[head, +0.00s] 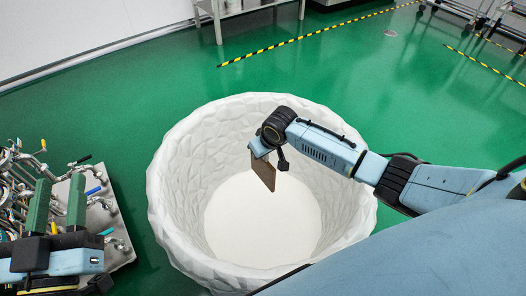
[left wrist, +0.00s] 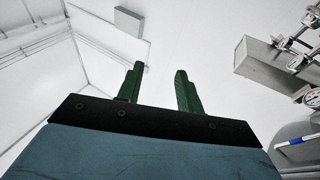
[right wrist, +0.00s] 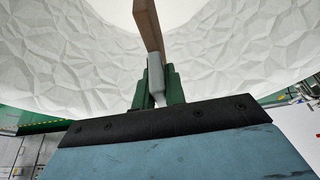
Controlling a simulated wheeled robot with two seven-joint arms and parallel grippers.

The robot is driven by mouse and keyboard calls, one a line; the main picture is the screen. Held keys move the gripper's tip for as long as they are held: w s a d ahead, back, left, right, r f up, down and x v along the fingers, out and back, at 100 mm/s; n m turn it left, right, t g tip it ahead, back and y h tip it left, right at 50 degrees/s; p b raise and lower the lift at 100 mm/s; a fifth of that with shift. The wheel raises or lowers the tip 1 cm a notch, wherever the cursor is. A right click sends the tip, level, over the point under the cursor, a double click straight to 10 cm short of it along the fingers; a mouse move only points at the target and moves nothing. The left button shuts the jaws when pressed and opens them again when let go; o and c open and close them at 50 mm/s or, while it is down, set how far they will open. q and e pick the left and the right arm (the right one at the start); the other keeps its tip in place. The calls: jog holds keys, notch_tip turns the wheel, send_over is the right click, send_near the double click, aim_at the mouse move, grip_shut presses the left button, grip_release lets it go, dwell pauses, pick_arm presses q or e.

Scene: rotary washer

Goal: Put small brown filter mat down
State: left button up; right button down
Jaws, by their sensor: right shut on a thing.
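The small brown filter mat (head: 263,171) hangs upright over the large white textured bin (head: 165,190), inside its rim and above its pale floor. My right gripper (head: 263,148) is shut on it. In the right wrist view, the brown mat (right wrist: 148,25) rises beyond my right gripper (right wrist: 156,80), and a light grey piece at its near end sits between the green fingers. The fingertips are mostly hidden in the head view. My left gripper (head: 60,188) is at the lower left, away from the bin. Its green fingers stand apart and empty, also in the left wrist view (left wrist: 160,80).
A metal stand with pipes, valves and gauges (head: 105,215) is at the left, close to my left gripper. A metal table (head: 235,10) and yellow-black floor tape (head: 300,40) lie farther back.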

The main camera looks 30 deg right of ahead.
aim_at(269, 164)
pick_arm(q)
jog(key=shift+s+d+r+t+h+b, duration=0.1)
jog(key=shift+s+r+t+h+b, duration=0.2)
jog(key=shift+r+t, duration=0.45)
jog(key=shift+s+r+t+b, duration=0.1)
jog(key=shift+s+r+t, duration=0.3)
jog(key=shift+r, duration=0.55)
pick_arm(e)
jog(key=shift+f, duration=0.4)
